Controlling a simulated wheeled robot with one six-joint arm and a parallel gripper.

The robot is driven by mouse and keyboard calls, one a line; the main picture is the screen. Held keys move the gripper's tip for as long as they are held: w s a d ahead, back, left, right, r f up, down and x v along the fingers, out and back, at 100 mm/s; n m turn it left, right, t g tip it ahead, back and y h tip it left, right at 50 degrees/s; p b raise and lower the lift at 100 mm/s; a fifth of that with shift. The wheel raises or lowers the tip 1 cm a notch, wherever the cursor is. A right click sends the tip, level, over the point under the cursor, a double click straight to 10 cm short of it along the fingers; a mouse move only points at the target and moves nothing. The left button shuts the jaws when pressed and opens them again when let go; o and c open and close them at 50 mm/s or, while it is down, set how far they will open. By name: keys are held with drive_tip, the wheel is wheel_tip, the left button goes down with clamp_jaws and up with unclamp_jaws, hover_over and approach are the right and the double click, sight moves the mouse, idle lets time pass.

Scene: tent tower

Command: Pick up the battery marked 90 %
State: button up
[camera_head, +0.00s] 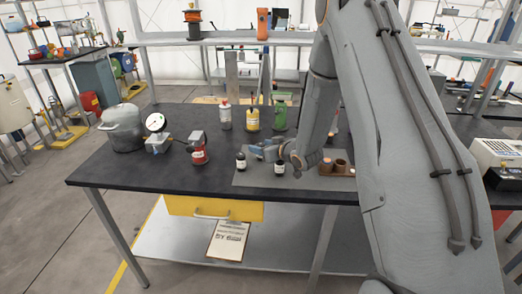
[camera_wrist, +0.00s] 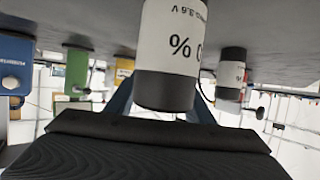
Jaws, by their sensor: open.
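Two dark batteries with white labels stand on the grey mat (camera_head: 255,182) in the head view: one on the left (camera_head: 241,162) and one on the right (camera_head: 280,168). Their marks are too small to read there. My gripper (camera_head: 262,152) is low over the mat beside them, with blue fingers. The wrist view is upside down. A large battery (camera_wrist: 167,60) fills its middle, overlapping the open blue fingers; its label shows "0 %" and "3.6 V", with the leading digit hidden. A smaller battery (camera_wrist: 232,75) is farther off, its number not readable. I cannot tell whether the near battery is between the fingers.
A brown holder with round openings (camera_head: 337,170) sits right of my gripper. Behind stand a white bottle (camera_head: 225,116), a yellow one (camera_head: 252,119) and a green one (camera_head: 279,116). A red one (camera_head: 199,152), a gauge (camera_head: 156,124) and a pot (camera_head: 122,131) stand left. The table's front left is clear.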

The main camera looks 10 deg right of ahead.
drive_tip(key=shift+w+a+f, duration=0.15)
drive_tip(key=shift+w+f, duration=0.1)
drive_tip(key=shift+w, duration=0.15)
drive_tip(key=c, duration=1.2)
drive_tip(key=shift+r, duration=0.1)
